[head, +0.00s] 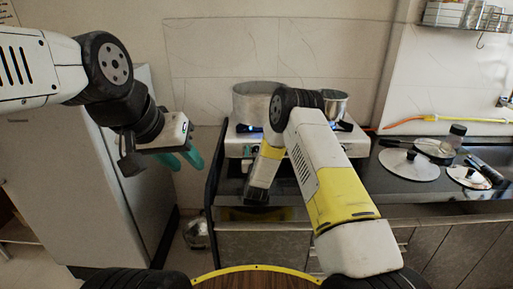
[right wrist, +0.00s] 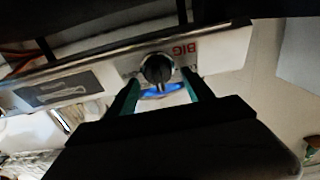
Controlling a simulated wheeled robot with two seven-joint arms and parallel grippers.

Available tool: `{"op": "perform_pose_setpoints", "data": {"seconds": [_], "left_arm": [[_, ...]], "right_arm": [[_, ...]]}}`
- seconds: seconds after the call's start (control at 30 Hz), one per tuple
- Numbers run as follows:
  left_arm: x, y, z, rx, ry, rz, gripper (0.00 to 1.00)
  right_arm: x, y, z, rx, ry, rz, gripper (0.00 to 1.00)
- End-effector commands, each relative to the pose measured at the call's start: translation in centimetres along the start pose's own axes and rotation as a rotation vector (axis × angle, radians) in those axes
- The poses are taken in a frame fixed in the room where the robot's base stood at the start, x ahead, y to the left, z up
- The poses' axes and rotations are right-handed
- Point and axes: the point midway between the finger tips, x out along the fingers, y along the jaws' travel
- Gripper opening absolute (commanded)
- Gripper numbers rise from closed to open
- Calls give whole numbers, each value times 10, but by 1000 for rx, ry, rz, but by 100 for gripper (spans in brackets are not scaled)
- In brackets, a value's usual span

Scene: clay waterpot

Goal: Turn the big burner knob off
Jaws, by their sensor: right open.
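The big burner knob (right wrist: 157,69) is round and black with a raised ridge, on the pale front panel of the stove (right wrist: 100,78). The upside-down word "BIG" is printed beside it. In the right wrist view, my right gripper (right wrist: 161,92) is open, with its teal fingertips just below the knob, one to each side. I cannot tell if they touch it. In the head view, my right arm hides the knob and fingertips; the stove (head: 237,147) is partly visible. My left gripper (head: 184,161) is open and empty, left of the stove.
A large pot (head: 256,98) and a smaller pot (head: 336,106) stand on the stove, with blue flame below. Two lids (head: 408,166) (head: 467,178), a pan (head: 434,148) and a jar (head: 457,134) are on the dark counter at right. A grey fridge-like cabinet stands at left.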

Motion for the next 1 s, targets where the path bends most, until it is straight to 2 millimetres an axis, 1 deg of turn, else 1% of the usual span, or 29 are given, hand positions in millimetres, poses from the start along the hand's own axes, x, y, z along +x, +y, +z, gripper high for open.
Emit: {"op": "perform_pose_setpoints", "data": {"seconds": [0.23, 0.53, 0.57, 0.77, 1.0], "left_arm": [[0, 0, 0, 0, 0, 0, 36], [0, 0, 0, 0, 0, 0, 36], [0, 0, 0, 0, 0, 0, 36], [0, 0, 0, 0, 0, 0, 36], [0, 0, 0, 0, 0, 0, 36]], "right_arm": [[1, 0, 0, 0, -1, 0, 60], [1, 0, 0, 0, -1, 0, 2], [1, 0, 0, 0, -1, 0, 0], [1, 0, 0, 14, -1, 3, 0], [1, 2, 0, 110, -2, 25, 0]]}}
